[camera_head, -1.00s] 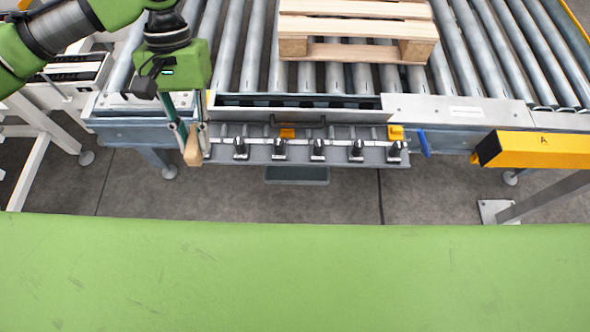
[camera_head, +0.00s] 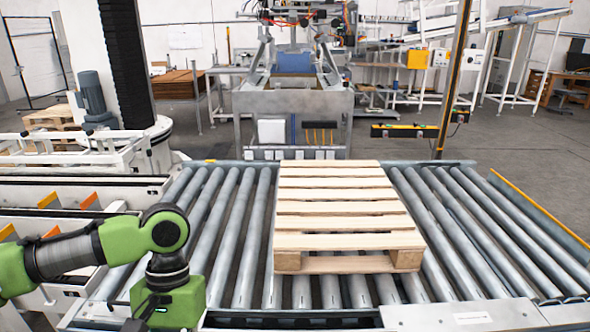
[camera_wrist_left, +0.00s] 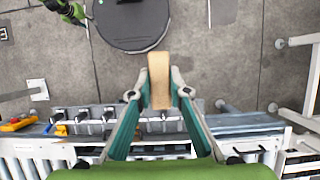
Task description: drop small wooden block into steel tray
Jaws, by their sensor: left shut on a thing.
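My left gripper (camera_wrist_left: 159,97) is shut on a small wooden block (camera_wrist_left: 158,70), shown in the left wrist view. The block is pale and sticks out past the fingertips, above the grey floor. In the head view only the green body of this gripper shows at the lower left; its fingers and the block are below the frame. A grey metal ledge with several black clamps (camera_wrist_left: 108,116) lies beside the fingers in the wrist view. I cannot make out for certain which part is the steel tray. A small green and black arm part of mine shows at the wrist view's top left; its jaws are unclear.
A roller conveyor (camera_head: 228,240) fills the front of the head view, with a wooden pallet (camera_head: 340,207) on it. White frames (camera_head: 85,170) stand at the left. A steel machine (camera_head: 292,108) stands behind.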

